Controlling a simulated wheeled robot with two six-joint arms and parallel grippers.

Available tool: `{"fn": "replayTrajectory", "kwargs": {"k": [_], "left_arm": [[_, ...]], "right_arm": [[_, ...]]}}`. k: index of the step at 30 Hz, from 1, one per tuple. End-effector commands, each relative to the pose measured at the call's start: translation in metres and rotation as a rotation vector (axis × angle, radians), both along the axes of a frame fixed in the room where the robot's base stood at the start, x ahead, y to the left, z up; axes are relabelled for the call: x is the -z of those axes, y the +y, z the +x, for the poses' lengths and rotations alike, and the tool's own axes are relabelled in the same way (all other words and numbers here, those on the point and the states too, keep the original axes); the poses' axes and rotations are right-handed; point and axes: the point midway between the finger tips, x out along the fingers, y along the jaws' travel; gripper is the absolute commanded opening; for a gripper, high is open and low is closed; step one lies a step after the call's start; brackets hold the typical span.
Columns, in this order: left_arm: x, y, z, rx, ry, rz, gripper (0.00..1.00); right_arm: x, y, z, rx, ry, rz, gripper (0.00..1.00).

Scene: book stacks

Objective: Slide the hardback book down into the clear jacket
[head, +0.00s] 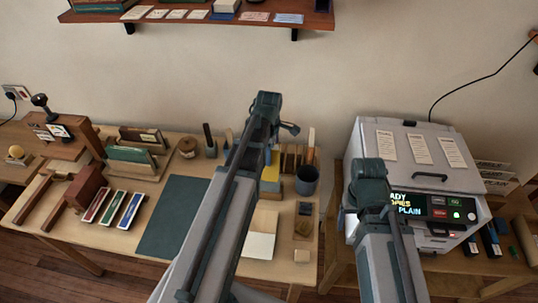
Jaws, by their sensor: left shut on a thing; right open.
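I cannot make out a clear jacket in the head view. A yellow upright surface (271,168) shows just right of my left arm, beside several upright books (293,158); I cannot tell whether it is the hardback book. My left arm reaches over the middle of the table and ends above this spot. Its fingers are hidden behind the arm. My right arm ends in front of the white machine, at its left side, and its fingers are also hidden.
The wooden table (208,272) carries a dark green mat (175,215), a dark cup (307,180), a book rack (133,155) and red, green and blue boxes (112,207). A white machine (405,155) with a lit panel stands right. A shelf (200,17) hangs above.

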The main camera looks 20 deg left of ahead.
Motion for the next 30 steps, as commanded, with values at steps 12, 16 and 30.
{"fn": "replayTrajectory", "kwargs": {"k": [12, 16, 30], "left_arm": [[0.0011, 0.0, 0.0002, 0.0, 0.0, 0.0, 0.0], [-0.0023, 0.0, 0.0, 0.0, 0.0, 0.0, 0.0], [-0.0017, 0.0, -0.0001, 0.0, 0.0, 0.0, 0.0]], "right_arm": [[0.0011, 0.0, 0.0, 0.0, 0.0, 0.0, 0.74], [-0.0023, 0.0, 0.0, 0.0, 0.0, 0.0, 0.74], [-0.0017, 0.0, 0.0, 0.0, 0.0, 0.0, 0.74]]}}
